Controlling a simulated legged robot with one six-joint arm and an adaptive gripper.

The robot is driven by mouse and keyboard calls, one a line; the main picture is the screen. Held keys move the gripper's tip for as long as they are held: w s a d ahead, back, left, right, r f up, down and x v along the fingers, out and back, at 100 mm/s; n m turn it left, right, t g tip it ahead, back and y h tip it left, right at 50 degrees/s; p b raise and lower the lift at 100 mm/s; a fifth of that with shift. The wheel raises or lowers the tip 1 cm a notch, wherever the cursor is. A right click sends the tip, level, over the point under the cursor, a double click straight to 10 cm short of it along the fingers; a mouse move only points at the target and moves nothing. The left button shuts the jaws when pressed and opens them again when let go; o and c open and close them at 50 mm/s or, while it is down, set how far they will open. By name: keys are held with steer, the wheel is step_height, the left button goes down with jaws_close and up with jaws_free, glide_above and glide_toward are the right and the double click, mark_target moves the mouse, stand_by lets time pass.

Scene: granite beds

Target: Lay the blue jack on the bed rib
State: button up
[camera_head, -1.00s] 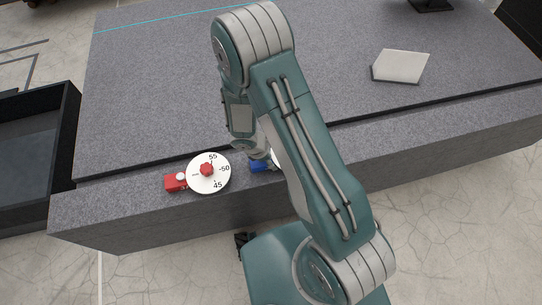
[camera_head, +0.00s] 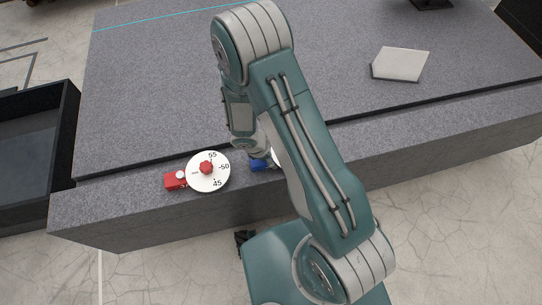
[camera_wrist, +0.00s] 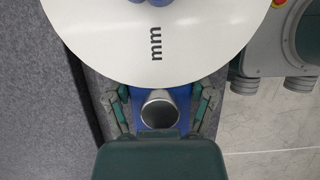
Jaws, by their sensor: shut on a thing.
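The blue jack (camera_head: 260,164) shows only as a small blue part left of my arm, over or on the granite front strip (camera_head: 400,140), which looks like the bed rib. My arm hides most of it. In the wrist view its blue body (camera_wrist: 182,96) lies between the fingers, with a large white disc (camera_wrist: 190,45) marked "mm" and a grey round stem. My gripper (camera_wrist: 163,95) is shut on the blue jack. I cannot tell whether the jack touches the granite.
A red jack with a white numbered dial (camera_head: 221,181) sits on the front strip, just left of the blue one. A pale square plate (camera_head: 400,64) lies on the granite bed (camera_head: 150,90) at right. A dark bin (camera_head: 70,130) stands at far left. The middle of the bed is clear.

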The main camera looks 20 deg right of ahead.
steer(key=shift+f, duration=0.15)
steer(key=o, duration=1.3)
steer(key=shift+c, duration=0.2)
steer(key=v, duration=1.2)
